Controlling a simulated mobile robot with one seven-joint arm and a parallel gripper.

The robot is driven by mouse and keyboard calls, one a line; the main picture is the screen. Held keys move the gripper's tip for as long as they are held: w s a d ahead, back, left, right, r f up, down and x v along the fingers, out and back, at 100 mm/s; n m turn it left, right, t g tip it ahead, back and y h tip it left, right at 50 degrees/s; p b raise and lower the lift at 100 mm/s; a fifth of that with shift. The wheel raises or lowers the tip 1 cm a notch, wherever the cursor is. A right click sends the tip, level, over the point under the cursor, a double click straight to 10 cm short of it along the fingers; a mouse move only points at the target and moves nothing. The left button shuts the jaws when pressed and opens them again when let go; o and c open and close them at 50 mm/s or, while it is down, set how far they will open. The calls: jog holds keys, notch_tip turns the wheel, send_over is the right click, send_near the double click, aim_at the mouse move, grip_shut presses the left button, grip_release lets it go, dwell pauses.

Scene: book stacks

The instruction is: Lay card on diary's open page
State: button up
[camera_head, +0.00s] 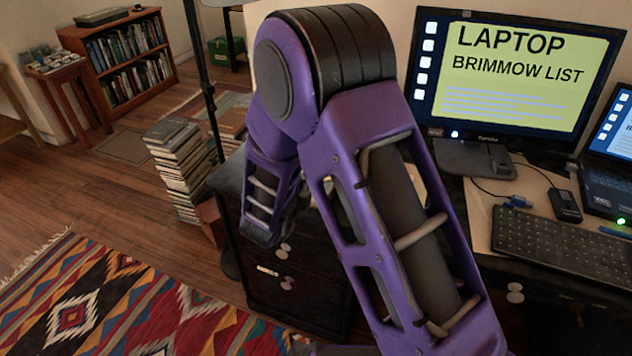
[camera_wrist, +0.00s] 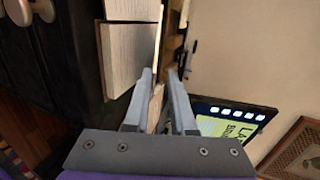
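My gripper (camera_wrist: 160,74) shows in the wrist view. Its two grey fingers stand apart with a clear gap between the tips. A thin tan strip shows in the gap, nearer the left finger; I cannot tell what it is or whether it is touched. Just past the fingertips are pale, flat-sided blocks (camera_wrist: 128,58), like page edges or wood, beside a dark surface. I cannot make out the card or the diary's open page in either view. In the head view my arm covers the middle of the desk and my gripper is hidden.
A monitor (camera_head: 510,75) stands on the desk, with a keyboard (camera_head: 550,245), a small black device (camera_head: 564,205) and a laptop (camera_head: 608,150) at the right. Dark drawers (camera_head: 290,285) are below. A book stack (camera_head: 180,170) and a patterned rug (camera_head: 110,310) are on the floor at left.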

jog(key=shift+s, duration=0.1)
jog(key=v, duration=0.8)
jog(key=shift+p, duration=0.4)
